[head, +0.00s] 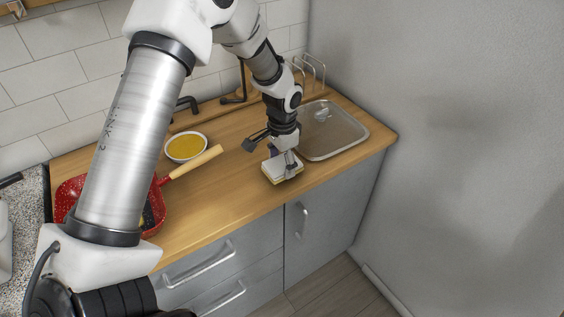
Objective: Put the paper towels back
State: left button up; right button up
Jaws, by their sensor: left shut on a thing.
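My left gripper (284,157) points down over the wooden counter (225,205), near its front edge. It is shut on a small white block (276,172) with a yellowish lower edge. The block is at or just above the counter top, and I cannot tell whether it touches. The gripper hides part of the block's top. I cannot tell for sure whether this block is the paper towels. My right gripper is not in view.
A metal sink or tray (343,134) lies to the right, with a wire rack (312,72) behind it. A bowl with yellow contents (186,147) stands left of the gripper. A red speckled pan (70,192) has its handle pointing right. A grey wall (450,110) bounds the right side.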

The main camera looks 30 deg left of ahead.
aim_at(282, 162)
pick_arm(q)
jog(key=shift+w+a+f, duration=0.15)
jog(key=shift+f, duration=0.75)
jog(key=o, duration=0.8)
jog(key=shift+f, duration=0.1)
jog(key=o, duration=0.4)
notch_tip(282, 162, up, 12)
jog(key=shift+f+b, duration=0.15)
jog(key=shift+b, duration=0.9)
jog(key=shift+r, duration=0.35)
